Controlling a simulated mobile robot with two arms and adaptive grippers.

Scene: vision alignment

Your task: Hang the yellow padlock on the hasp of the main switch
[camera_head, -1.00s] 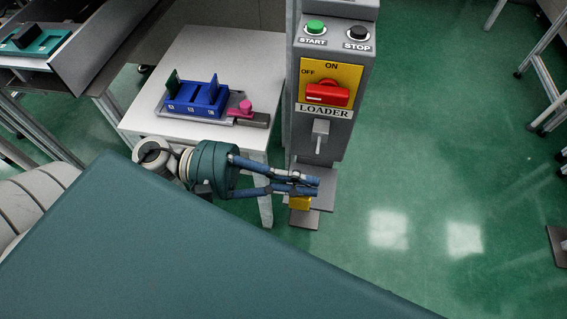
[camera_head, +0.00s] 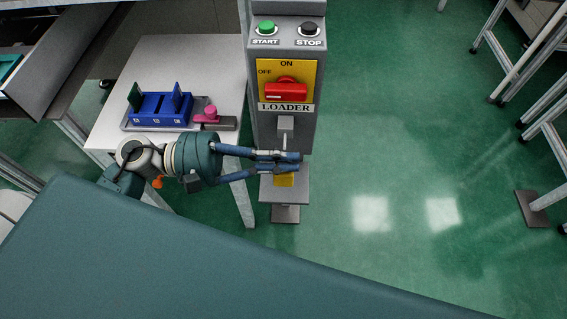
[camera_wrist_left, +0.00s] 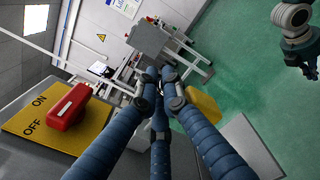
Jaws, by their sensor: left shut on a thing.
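The yellow padlock (camera_head: 285,180) hangs under the fingertips of my left gripper (camera_head: 299,162), which is shut on it. The padlock also shows in the left wrist view (camera_wrist_left: 203,104), right of the fingers; its shackle is hidden by them. The main switch has a red handle (camera_head: 286,91) on a yellow ON/OFF plate, above the LOADER label; the handle also shows in the left wrist view (camera_wrist_left: 68,108). The grey hasp (camera_head: 286,124) sticks out below the label. The gripper and padlock are just below it in the head view, apart from it. My right arm (camera_wrist_left: 296,18) shows at the wrist view's upper right; its gripper state is unclear.
The grey post carries a green START button (camera_head: 266,27) and a black STOP button (camera_head: 310,29). Left of it, a white table (camera_head: 112,101) holds a blue holder (camera_head: 161,107) and a pink-knobbed part (camera_head: 210,114). Open green floor lies right of the post.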

